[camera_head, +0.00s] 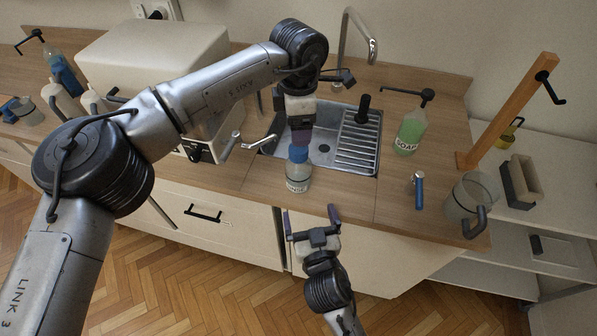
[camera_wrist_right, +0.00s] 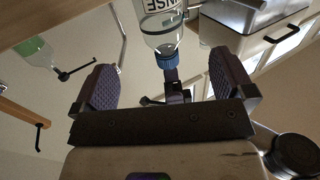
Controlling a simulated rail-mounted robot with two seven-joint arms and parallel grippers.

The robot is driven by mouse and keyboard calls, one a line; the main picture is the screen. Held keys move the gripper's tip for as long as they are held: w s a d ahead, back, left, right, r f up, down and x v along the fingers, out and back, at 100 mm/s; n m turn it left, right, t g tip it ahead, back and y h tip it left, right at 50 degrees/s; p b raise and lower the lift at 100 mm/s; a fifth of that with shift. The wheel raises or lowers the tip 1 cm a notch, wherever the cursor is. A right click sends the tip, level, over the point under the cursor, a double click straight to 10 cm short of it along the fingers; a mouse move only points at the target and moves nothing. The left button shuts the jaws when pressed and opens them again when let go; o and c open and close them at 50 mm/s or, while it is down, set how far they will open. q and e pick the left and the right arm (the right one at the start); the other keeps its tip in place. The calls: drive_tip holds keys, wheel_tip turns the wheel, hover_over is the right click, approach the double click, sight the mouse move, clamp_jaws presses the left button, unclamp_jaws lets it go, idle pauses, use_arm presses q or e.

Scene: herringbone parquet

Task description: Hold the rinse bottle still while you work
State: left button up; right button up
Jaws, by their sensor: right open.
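The rinse bottle (camera_head: 298,184), clear with a label and a blue cap (camera_head: 298,154), stands upright on the wooden counter in front of the sink. It also shows in the right wrist view (camera_wrist_right: 160,25), seen upside down. My left gripper (camera_head: 300,140) points down right at the cap; I see its fingers nearly edge-on and cannot tell whether they grip it. My right gripper (camera_head: 312,220) is open and empty, in front of the counter edge and below the bottle. Its two purple fingers (camera_wrist_right: 163,88) are spread, with the bottle beyond them and apart from them.
The sink (camera_head: 322,150) with its tap (camera_head: 358,30) lies behind the bottle. A green soap bottle (camera_head: 410,132) stands to the right. A blue-handled tool (camera_head: 419,190) and a clear jug (camera_head: 468,196) are near the right end. A cream appliance (camera_head: 150,55) fills the left back.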

sight(298, 172)
drive_tip(key=w+a, duration=0.1)
drive_tip(key=w, duration=0.7)
drive_tip(key=w+a, duration=0.1)
drive_tip(key=w, duration=0.4)
drive_tip(key=shift+a, duration=0.3)
drive_tip(key=shift+c, duration=0.5)
